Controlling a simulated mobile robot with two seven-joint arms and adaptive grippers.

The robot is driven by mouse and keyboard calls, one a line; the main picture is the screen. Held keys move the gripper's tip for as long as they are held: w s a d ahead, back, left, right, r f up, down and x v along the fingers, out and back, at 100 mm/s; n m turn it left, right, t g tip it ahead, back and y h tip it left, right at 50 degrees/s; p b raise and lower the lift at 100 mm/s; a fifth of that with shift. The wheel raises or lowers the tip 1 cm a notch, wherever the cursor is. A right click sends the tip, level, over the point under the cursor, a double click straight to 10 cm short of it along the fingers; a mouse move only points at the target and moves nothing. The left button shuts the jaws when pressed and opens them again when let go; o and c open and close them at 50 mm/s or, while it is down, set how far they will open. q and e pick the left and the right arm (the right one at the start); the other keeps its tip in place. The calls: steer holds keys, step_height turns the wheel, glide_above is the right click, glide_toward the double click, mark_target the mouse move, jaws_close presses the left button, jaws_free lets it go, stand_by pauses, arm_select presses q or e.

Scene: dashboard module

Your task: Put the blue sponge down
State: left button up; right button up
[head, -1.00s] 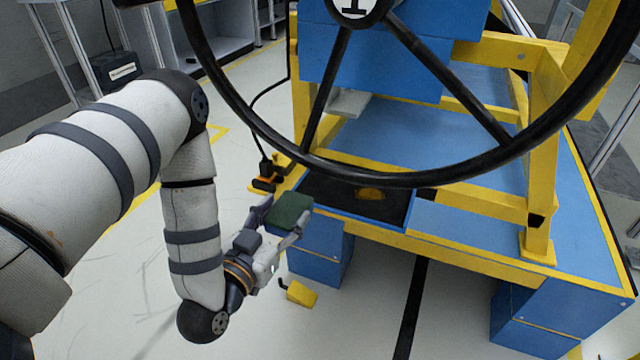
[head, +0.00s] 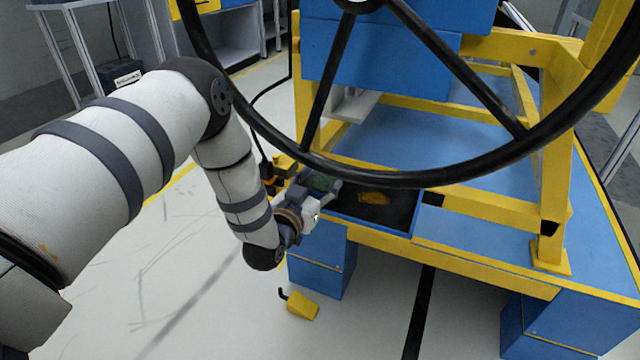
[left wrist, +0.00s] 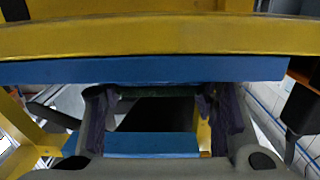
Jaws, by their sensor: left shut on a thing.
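My left gripper (head: 322,186) is shut on a dark green block (head: 318,179), which looks green rather than blue. The gripper holds it at the left edge of the dark-floored tray (head: 412,222) under the steering wheel. In the left wrist view the block (left wrist: 155,92) shows as a thin dark green strip between the two fingers (left wrist: 160,108). I cannot tell whether the block touches the tray. No clearly blue sponge shows. My right gripper is not in view.
A yellow piece (head: 373,198) lies in the tray. The black steering wheel (head: 400,181) hangs over the tray, close to my left gripper. A yellow and blue frame (head: 480,262) surrounds it. A yellow wedge (head: 303,306) lies on the floor below.

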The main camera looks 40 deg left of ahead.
arm_select(q)
steer(key=o, duration=0.8)
steer(key=shift+f, duration=0.1)
